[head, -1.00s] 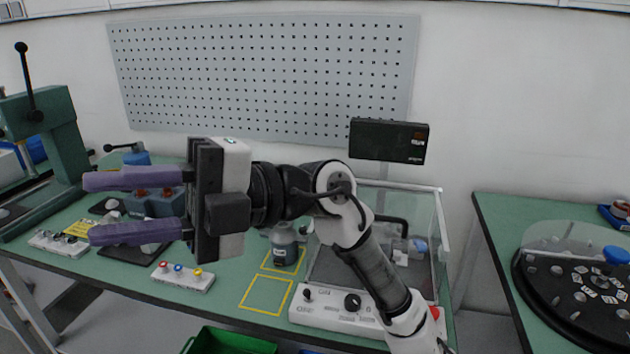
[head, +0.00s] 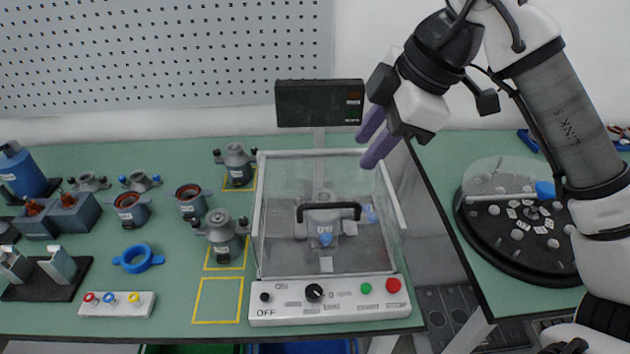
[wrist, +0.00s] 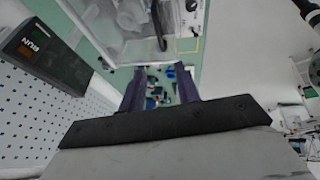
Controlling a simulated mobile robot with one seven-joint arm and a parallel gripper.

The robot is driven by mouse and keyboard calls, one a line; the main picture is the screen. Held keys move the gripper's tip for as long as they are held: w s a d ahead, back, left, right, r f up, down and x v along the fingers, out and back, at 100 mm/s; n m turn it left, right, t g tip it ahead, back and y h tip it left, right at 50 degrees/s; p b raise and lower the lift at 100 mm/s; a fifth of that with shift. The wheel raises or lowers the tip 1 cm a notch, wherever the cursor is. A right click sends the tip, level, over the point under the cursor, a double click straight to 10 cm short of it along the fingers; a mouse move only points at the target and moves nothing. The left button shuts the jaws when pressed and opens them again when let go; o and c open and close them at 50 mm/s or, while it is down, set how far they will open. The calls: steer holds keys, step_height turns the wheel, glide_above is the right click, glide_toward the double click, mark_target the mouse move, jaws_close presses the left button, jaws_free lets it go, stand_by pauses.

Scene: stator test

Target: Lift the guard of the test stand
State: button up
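The test stand has a white front panel (head: 275,318) with knobs and green and red buttons. Its clear guard (head: 285,240) is down over the stand, with a black bar handle (head: 328,206) on it. A grey part with a blue piece (head: 325,239) shows inside, through the guard. My gripper (head: 365,151) is open and empty, its two purple fingers apart. It is above the guard's back right corner in the head view and away from the handle. In the wrist view, the guard (wrist: 125,45) and the dark handle (wrist: 158,28) show beyond the fingers (wrist: 160,92).
A dark display (head: 318,103) stands on a post behind the guard, left of my gripper; it also shows in the wrist view (wrist: 45,55). Several grey motor parts (head: 221,232) stand left of the stand. A second table holds a round black turntable (head: 520,250) at right.

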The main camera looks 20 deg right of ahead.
mark_target(323, 205)
steer(key=p+x, duration=0.2)
steer(key=x, duration=1.1)
steer(key=shift+f, duration=0.35)
jaws_close()
